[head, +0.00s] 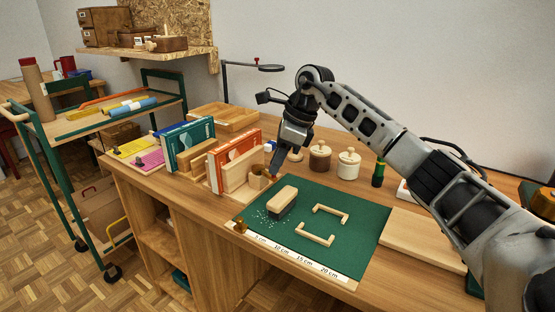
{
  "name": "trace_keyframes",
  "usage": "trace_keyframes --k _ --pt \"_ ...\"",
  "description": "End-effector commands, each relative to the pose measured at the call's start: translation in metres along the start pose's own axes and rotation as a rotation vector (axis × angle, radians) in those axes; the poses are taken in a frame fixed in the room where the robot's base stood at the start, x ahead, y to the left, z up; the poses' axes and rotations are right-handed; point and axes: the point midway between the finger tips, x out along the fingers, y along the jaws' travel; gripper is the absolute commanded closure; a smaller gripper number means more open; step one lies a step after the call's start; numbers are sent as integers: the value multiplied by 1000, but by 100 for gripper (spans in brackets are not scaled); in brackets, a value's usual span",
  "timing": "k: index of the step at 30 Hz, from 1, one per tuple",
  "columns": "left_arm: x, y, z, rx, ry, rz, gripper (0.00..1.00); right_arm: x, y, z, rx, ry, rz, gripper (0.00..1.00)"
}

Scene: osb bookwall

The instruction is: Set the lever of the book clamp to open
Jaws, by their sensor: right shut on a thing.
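The wooden book clamp (237,178) stands on the bench just behind the left part of the green mat, with an orange and white book (236,152) upright in it. My right gripper (272,174) reaches down at the clamp's right end and is shut on a small part there, which looks like the lever. The fingers hide most of that part, so its setting cannot be told. My left gripper is not in view.
The green mat (350,233) holds a brush-like wooden block (283,198) and two wooden brackets (331,213). A teal book (188,143) in wooden supports stands left of the clamp. Two lidded jars (348,164) stand to the right behind the mat.

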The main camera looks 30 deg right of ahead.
Motion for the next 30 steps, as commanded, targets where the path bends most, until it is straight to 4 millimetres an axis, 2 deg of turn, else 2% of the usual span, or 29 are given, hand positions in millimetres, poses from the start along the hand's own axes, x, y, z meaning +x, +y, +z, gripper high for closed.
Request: trace_keyframes --k 11,18,30 --pt "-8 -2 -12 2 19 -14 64 0 6 6 106 1 -45 100" --pt "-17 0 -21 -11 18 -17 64 3 14 16 287 1 -122 100" --pt "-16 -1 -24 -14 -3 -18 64 13 23 38 637 -2 -266 100"
